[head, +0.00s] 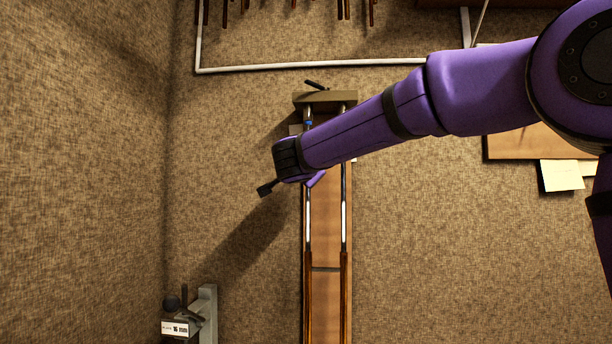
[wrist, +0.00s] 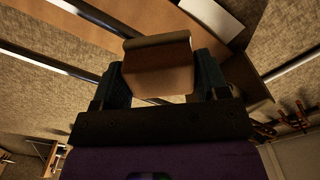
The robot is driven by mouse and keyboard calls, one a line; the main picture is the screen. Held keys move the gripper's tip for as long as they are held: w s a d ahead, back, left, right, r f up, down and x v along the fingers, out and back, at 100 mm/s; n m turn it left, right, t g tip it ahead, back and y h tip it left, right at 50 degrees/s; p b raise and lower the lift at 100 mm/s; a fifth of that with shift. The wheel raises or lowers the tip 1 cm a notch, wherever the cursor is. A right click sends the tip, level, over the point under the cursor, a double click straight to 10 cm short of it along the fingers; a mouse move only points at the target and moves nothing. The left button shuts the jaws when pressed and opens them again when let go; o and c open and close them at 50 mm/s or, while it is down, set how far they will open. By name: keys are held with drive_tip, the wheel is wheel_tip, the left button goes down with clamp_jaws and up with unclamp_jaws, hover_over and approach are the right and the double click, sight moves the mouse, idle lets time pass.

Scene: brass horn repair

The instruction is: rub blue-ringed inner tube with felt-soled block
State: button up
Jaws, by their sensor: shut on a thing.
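The blue-ringed inner tube (head: 308,215) is the left of two long bright tubes on a wooden board; its blue ring (head: 308,123) shows near the top. The other tube (head: 344,205) runs parallel on the right. My gripper (wrist: 160,65) is shut on the felt-soled block (wrist: 158,80), a brown block with a darker olive layer along its far edge. In the head view my wrist crosses above both tubes below the blue ring and hides the fingers and block. Tubes pass near the block in the wrist view; I cannot tell whether it touches one.
An olive end block (head: 325,98) with a dark handle stands at the tubes' top end. A grey stand with a labelled device (head: 182,328) is at lower left. A white rail (head: 300,66) crosses the top. A brown board (head: 515,146) with papers lies right. The surface between is clear.

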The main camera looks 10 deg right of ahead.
sight(308, 194)
drive_tip(key=shift+d+r, duration=0.1)
drive_tip(key=shift+r, duration=4.7)
drive_tip(key=shift+f, duration=1.8)
drive_tip(key=shift+s+f, duration=0.1)
drive_tip(key=shift+f, duration=6.15)
drive_tip(key=v, duration=0.6)
drive_tip(key=v, duration=0.3)
